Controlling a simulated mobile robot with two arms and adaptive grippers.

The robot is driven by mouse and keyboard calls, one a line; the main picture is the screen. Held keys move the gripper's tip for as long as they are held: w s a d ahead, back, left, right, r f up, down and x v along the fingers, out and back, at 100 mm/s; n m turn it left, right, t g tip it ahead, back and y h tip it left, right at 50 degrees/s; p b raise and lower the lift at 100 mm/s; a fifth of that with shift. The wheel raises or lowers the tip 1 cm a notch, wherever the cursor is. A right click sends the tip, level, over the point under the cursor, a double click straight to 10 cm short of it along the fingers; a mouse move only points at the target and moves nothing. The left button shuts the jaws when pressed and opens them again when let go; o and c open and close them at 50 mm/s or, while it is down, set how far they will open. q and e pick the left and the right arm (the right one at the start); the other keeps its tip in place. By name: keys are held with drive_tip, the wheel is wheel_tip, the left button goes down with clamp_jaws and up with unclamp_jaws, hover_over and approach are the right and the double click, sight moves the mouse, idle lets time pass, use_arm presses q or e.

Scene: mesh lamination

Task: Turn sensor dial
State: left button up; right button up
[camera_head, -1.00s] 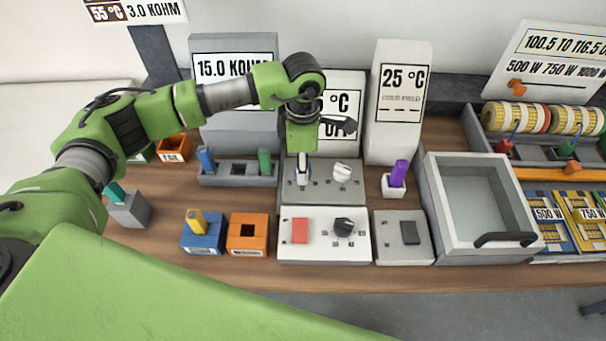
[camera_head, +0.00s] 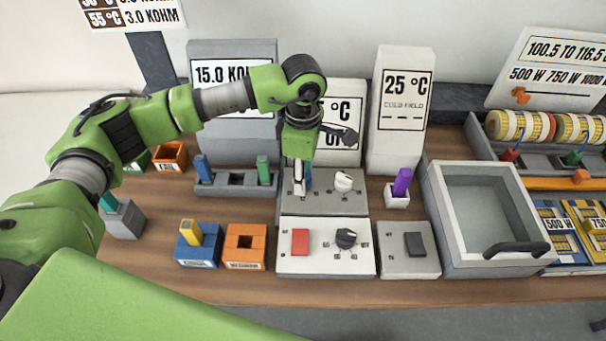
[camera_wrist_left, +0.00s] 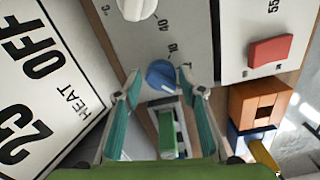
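A grey panel (camera_head: 322,205) in the middle of the table carries a blue dial (camera_wrist_left: 162,74) and a white dial (camera_head: 343,181). The white dial also shows at the top of the left wrist view (camera_wrist_left: 136,8). I cannot read which dial is labelled as the sensor dial. My left gripper (camera_head: 303,187) points down over the left part of the grey panel. In the left wrist view its two teal fingers (camera_wrist_left: 165,92) are apart, with the blue dial between and just beyond their tips. No clear contact shows. My right gripper is not in view.
A white panel with a red switch (camera_head: 300,242) and black dial (camera_head: 346,238) sits in front. A grey holder (camera_head: 236,185) with blue and green pegs stands left. The heat display (camera_head: 343,100) stands close behind; a purple peg (camera_head: 402,181) is right.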

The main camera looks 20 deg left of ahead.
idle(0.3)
use_arm(q)
wheel_tip(320, 180, up, 12)
idle(0.5)
idle(0.3)
